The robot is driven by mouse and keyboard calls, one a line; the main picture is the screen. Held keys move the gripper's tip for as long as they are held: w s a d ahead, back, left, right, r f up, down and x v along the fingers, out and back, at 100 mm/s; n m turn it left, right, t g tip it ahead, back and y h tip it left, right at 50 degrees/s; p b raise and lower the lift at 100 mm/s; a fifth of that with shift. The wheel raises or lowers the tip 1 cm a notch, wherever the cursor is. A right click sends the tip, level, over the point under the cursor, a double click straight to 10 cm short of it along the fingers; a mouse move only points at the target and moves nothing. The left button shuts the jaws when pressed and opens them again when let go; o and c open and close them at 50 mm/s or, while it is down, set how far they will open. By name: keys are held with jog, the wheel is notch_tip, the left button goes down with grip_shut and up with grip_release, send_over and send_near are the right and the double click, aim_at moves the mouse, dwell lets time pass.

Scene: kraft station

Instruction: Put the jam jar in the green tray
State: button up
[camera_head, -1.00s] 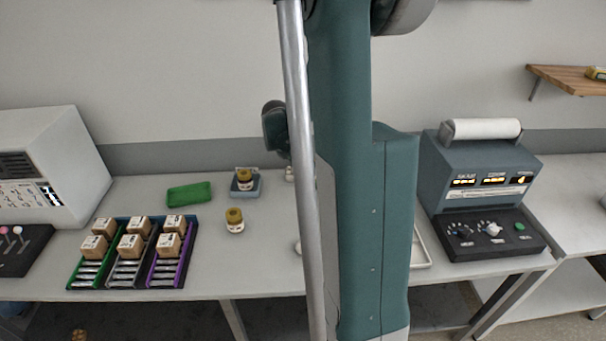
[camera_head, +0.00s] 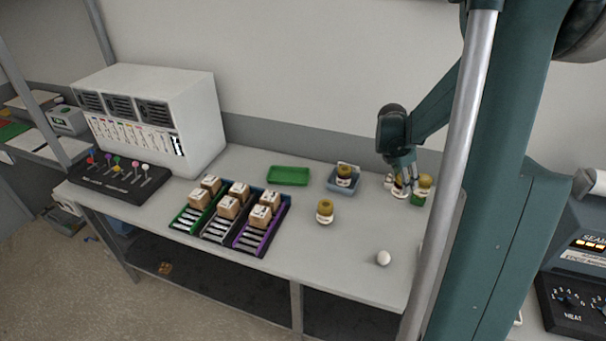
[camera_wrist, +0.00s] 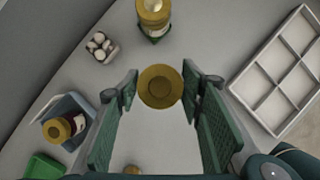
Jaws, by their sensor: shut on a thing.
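My gripper (camera_head: 400,172) is at the table's back right, pointing down. In the wrist view its fingers (camera_wrist: 160,82) are closed against both sides of a gold-lidded jar (camera_wrist: 160,88). The head view shows this jar (camera_head: 399,193) below the fingers, partly hidden by them; I cannot tell its contents or whether it touches the table. The empty green tray (camera_head: 288,176) lies at the back of the table, left of my gripper; its corner shows in the wrist view (camera_wrist: 44,167). A dark-red jar (camera_head: 345,173) with a gold lid stands in a blue tray (camera_head: 331,184) between them.
A yellowish jar (camera_head: 325,211) stands in front of the blue tray. Another jar (camera_head: 424,187) with green below it stands right of my gripper. An egg carton (camera_wrist: 101,46) is close by. A white egg (camera_head: 383,258) lies in front. Racks of boxes (camera_head: 213,226) stand left.

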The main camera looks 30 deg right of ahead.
jog(key=w+a+n, duration=0.1)
jog(key=w+a, duration=0.3)
jog(key=w, duration=0.3)
jog(key=w+a, duration=0.3)
jog(key=w, duration=0.4)
jog(key=w+a+r+n+t+p, duration=0.1)
jog(key=w+a, duration=0.3)
jog(key=w, duration=0.3)
jog(key=shift+w+a+n, duration=0.1)
jog(key=shift+a+n, duration=0.2)
jog(key=w+a+n+t, duration=0.1)
jog(key=w+a+n, duration=0.1)
jog(key=w+a, duration=1.4)
jog(key=shift+a+f+n+p, duration=0.15)
jog(key=shift+a+n+p, duration=0.25)
jog(key=shift+a, duration=0.5)
jog(key=shift+w+f+y, duration=0.1)
jog(key=shift+y, duration=0.2)
send_over(289, 178)
notch_tip(289, 178, down, 6)
jog(key=shift+w+f, duration=0.1)
jog(key=shift+f, duration=0.05)
jog(key=shift+f, duration=1.75)
jog(key=shift+f, duration=0.2)
